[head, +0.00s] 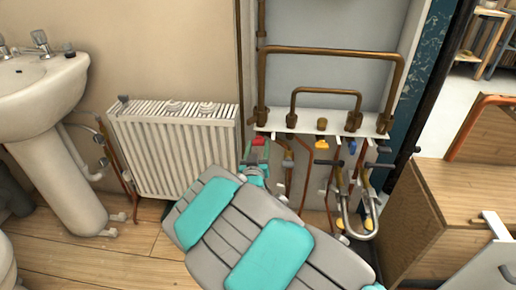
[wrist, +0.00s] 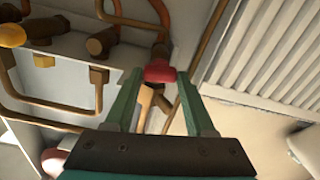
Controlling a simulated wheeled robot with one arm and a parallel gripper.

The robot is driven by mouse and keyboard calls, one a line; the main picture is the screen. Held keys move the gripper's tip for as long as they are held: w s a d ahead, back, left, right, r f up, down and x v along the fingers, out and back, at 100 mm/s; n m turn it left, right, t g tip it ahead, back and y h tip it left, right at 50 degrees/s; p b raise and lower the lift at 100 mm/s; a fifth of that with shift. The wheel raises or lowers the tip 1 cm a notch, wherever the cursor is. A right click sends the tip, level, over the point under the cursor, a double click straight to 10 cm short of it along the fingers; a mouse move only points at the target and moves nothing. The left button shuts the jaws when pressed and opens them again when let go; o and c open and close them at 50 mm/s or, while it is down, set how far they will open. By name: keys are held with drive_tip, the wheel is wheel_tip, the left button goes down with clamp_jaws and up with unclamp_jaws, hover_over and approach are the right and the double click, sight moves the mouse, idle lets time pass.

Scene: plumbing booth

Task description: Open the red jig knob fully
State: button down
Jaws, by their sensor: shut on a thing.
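The red jig knob (head: 259,141) shows in the head view at the left end of the white pipe shelf, partly hidden by my gripper. In the wrist view the red knob (wrist: 160,71) sits between the tips of my two green fingers. My gripper (wrist: 159,76) is shut on it; in the head view my gripper (head: 254,160) reaches up to it from below. How far the knob is turned cannot be told.
A white radiator (head: 175,150) stands just left of the knob. A yellow knob (head: 321,143) and a blue knob (head: 352,146) are to the right, among copper pipes (head: 305,165). A wooden cabinet (head: 450,210) stands at the right.

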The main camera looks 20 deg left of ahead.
drive_tip(key=n, duration=0.3)
drive_tip(key=shift+f+n+b, duration=0.1)
drive_tip(key=shift+n+b, duration=0.25)
drive_tip(key=shift+n, duration=0.05)
drive_tip(key=n+b, duration=0.1)
drive_tip(key=n, duration=0.3)
drive_tip(key=n+b, duration=0.2)
drive_tip(key=n, duration=0.3)
drive_tip(key=shift+a+f+n+b, duration=0.1)
drive_tip(key=shift+n+b, duration=0.95)
drive_tip(key=shift+n, duration=0.75)
drive_tip(key=shift+c, duration=1.2)
unclamp_jaws()
